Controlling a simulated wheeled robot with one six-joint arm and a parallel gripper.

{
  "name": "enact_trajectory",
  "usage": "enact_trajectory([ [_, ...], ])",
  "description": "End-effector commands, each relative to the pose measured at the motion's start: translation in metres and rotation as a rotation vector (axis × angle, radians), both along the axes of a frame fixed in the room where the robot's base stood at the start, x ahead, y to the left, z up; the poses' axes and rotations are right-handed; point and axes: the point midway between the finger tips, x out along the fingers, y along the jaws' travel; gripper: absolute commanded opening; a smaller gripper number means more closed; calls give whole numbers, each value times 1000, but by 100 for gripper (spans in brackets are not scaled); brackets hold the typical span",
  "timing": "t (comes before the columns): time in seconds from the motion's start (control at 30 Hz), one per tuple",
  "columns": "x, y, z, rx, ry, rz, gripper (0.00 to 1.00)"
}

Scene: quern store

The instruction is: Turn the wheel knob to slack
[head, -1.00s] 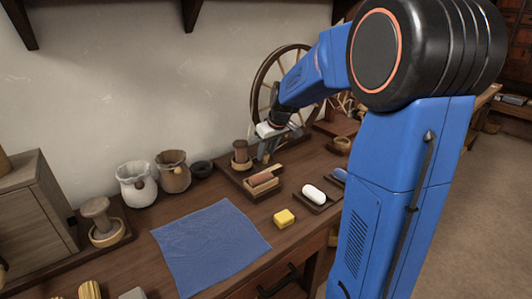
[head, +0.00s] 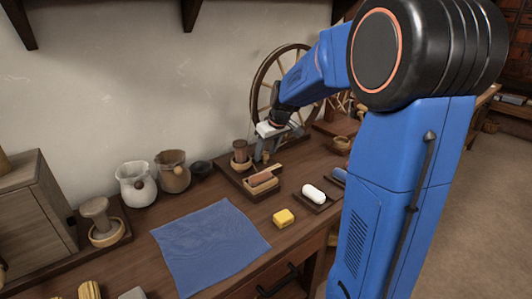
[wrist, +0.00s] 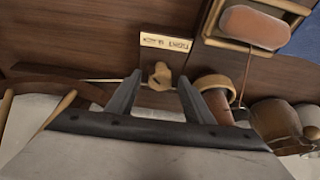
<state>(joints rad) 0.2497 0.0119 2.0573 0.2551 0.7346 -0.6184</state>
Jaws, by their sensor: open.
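The spinning wheel (head: 262,88) stands at the back of the bench against the wall. In the wrist view a small tan wooden knob (wrist: 160,76) sits just past the gap between my fingers, in front of a small plate (wrist: 165,42) with a pale lettered label. The lettering is too small to read. My gripper (head: 264,154) points down near the wheel's lower left side. In the wrist view its fingers (wrist: 158,97) are spread, with the knob between their lines and no clear contact. The knob is hidden or too small to tell in the head view.
A reddish-brown cylinder (wrist: 216,97) stands close to the right finger. A tray with a wooden-handled brush-like piece (head: 262,180) lies beside my gripper. Two pots (head: 136,185) stand to the left. A blue cloth (head: 210,245) and a yellow block (head: 284,217) lie at the front.

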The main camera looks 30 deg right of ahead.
Motion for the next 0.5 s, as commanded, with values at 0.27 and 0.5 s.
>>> enact_trajectory([
  [0.27,-25,-6,26,0,-1,-2,47],
  [0.5,-72,-16,25,1,-1,-4,47],
])
